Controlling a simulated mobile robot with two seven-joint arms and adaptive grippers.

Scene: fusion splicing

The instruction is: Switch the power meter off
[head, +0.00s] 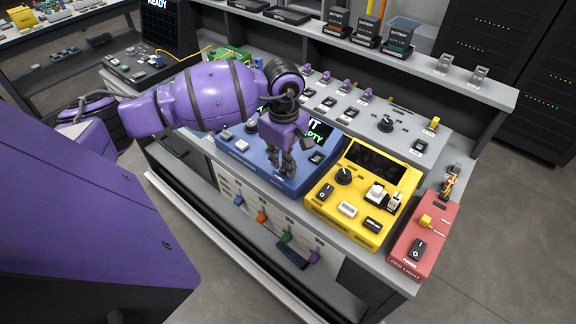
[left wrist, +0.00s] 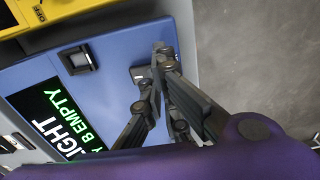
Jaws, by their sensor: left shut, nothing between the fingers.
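The yellow box (head: 335,205) sits on the bench right of the blue box and is probably the power meter; I cannot read its name. Its screen (head: 376,160) is dark. It carries a black knob (head: 344,176), a black rocker switch (head: 325,192), and light and dark buttons. A corner of it shows in the left wrist view (left wrist: 60,8), with an "OFF" mark. My left gripper (head: 283,172) is shut and empty, pointing down over the front right of the blue box (head: 255,160). In the left wrist view its fingertips (left wrist: 152,75) hide part of a control there. My right gripper is not in view.
The blue box's screen (left wrist: 62,115) shows green and white text ending in "EMPTY". A black rocker (left wrist: 77,60) sits beside it. A red box (head: 428,235) marked "RED LIGHT" stands at the right end. A grey panel with switches lies behind, under a shelf (head: 480,88).

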